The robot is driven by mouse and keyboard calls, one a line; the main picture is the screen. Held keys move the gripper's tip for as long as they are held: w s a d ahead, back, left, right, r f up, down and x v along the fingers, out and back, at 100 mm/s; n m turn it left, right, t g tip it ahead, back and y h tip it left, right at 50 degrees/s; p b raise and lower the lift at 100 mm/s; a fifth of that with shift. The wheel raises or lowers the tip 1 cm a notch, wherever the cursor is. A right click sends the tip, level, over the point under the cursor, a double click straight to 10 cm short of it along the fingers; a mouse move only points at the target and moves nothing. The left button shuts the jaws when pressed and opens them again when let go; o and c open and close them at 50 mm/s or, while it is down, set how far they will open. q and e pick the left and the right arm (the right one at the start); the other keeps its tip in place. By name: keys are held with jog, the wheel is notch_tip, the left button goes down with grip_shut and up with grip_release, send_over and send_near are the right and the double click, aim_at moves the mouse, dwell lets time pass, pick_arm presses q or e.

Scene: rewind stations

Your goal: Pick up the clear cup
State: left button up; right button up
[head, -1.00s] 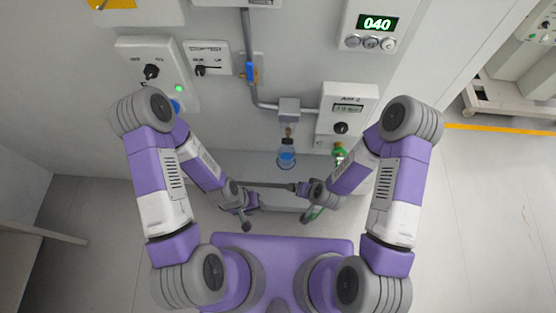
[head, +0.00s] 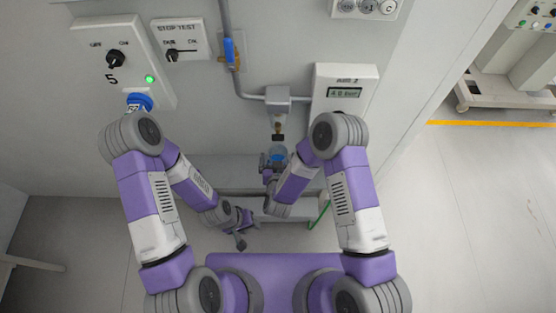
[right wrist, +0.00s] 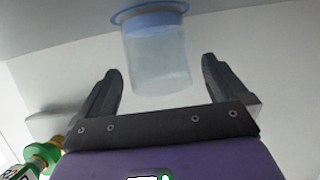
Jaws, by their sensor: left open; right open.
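The clear cup (head: 278,153), with blue showing in it, is below a brass fitting (head: 278,130) on the wall unit, partly hidden by my right gripper. In the right wrist view the cup (right wrist: 158,68) is translucent with a blue band and ring at its upper end. My right gripper (head: 273,161) is open, its fingers on either side of the cup's lower part. In the right wrist view a gap shows between each finger (right wrist: 162,72) and the cup. My left gripper (head: 243,224) is open and empty, lower and to the left of the cup.
A grey box (head: 278,97) with a pipe is above the cup. A panel with a display (head: 344,92) is to its right, close to my right arm. A blue-handled valve (head: 229,51) is up left. A green and yellow fitting (right wrist: 62,147) is lower left in the wrist view.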

jog(key=x, duration=0.2)
jog(key=shift+w+f, duration=0.2)
jog(key=shift+w, duration=0.05)
jog(key=shift+r, duration=0.1)
jog(key=c, duration=1.1)
